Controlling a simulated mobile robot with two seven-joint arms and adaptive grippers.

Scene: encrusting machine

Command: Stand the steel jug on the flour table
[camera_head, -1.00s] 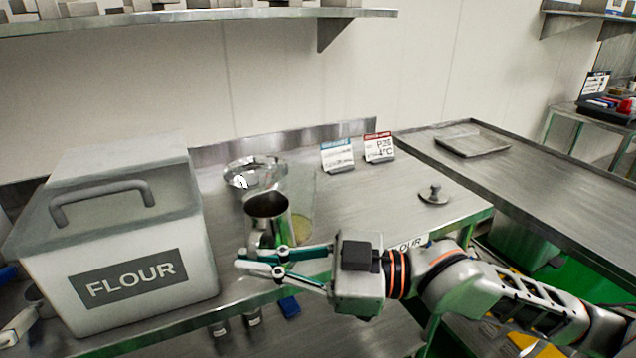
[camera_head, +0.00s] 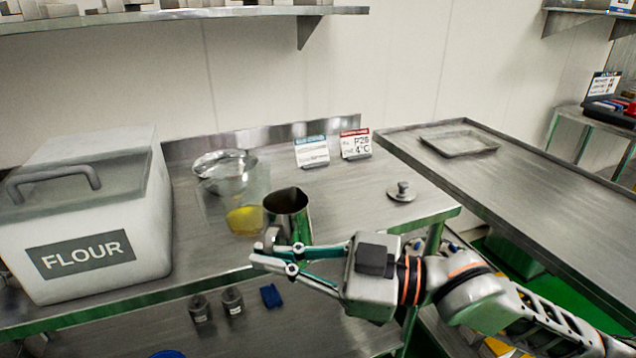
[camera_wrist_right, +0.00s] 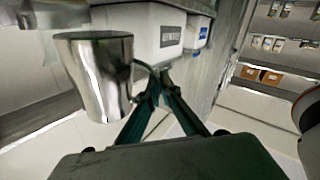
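The steel jug (camera_head: 287,212) hangs by the front edge of the steel flour table (camera_head: 345,205), roughly upright with its open mouth up. It also shows in the right wrist view (camera_wrist_right: 97,75), with its handle reaching between the fingers. My right gripper (camera_head: 262,256) comes in from the right and is shut on the jug's handle; the fingers hide the jug's lower part in the head view. The jug appears held above the tabletop, but its gap to the surface cannot be told. My left gripper is not in view.
The flour bin (camera_head: 130,215) fills the table's left. Two signs (camera_head: 312,151) (camera_head: 356,144) and a small lidded knob (camera_head: 402,192) sit further right. The table's middle right is clear.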

